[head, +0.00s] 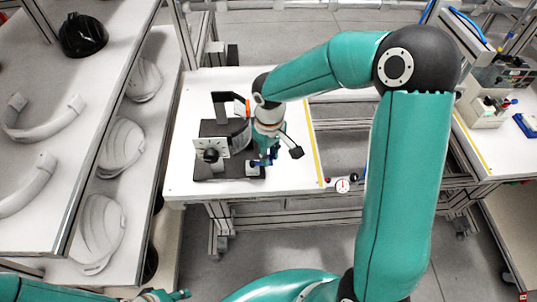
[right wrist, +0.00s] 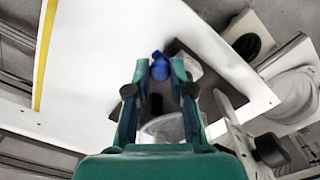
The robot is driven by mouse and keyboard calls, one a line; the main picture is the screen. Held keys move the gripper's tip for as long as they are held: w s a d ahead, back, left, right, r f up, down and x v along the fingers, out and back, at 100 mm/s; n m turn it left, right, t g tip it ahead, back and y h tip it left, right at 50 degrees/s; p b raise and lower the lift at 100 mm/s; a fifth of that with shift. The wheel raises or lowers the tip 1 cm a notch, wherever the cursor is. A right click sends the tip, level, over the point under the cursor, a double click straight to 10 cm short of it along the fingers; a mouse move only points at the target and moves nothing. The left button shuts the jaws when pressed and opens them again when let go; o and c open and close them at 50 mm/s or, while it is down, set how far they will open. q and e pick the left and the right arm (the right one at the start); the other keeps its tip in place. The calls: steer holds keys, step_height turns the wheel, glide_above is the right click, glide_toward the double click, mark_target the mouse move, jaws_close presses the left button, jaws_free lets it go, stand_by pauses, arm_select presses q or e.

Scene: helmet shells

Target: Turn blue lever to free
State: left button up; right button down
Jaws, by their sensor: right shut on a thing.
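The blue lever (head: 256,163) is on a dark fixture (head: 214,130) that stands on a white table. In the right wrist view its rounded blue end (right wrist: 159,67) shows between my right fingertips. My right gripper (head: 265,158) reaches down at the fixture's right side and is shut on the blue lever; in the right wrist view its two fingers (right wrist: 157,88) stand on either side of it. The arm and gripper hide part of the fixture. Only the tip of my left gripper (head: 168,295) shows at the bottom left, far from the fixture, and its opening is unclear.
The fixture has a white plate with a black knob (head: 210,155). The white table (head: 285,185) is mostly clear in front. A round gauge (head: 342,185) is at its right. Shelves at left hold pale shells (head: 120,148) and a black helmet shell (head: 82,35).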

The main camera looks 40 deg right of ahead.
steer(key=m+b, duration=0.1)
steer(key=a+m+b, duration=0.1)
steer(key=m+b, duration=0.1)
steer(key=shift+s+f, duration=0.15)
steer(key=shift+s, duration=0.2)
steer(key=m+b, duration=0.1)
steer(key=a+m+b, duration=0.1)
steer(key=m+b, duration=0.1)
steer(key=shift+s+a+m, duration=0.15)
steer(key=shift+s+m, duration=0.15)
steer(key=shift+s, duration=0.05)
steer(key=m+b, duration=0.1)
steer(key=a+m+b, duration=0.1)
steer(key=m, duration=0.1)
steer(key=shift+s+a, duration=0.15)
steer(key=shift+a, duration=0.1)
steer(key=shift+a+r+m+b, duration=0.15)
steer(key=shift+a+m+b, duration=0.2)
steer(key=shift+m, duration=0.45)
steer(key=shift+a+r+m+b, duration=0.1)
steer(key=shift+a+m+b, duration=0.15)
steer(key=shift+m, duration=0.55)
steer(key=c, duration=1)
jaws_free()
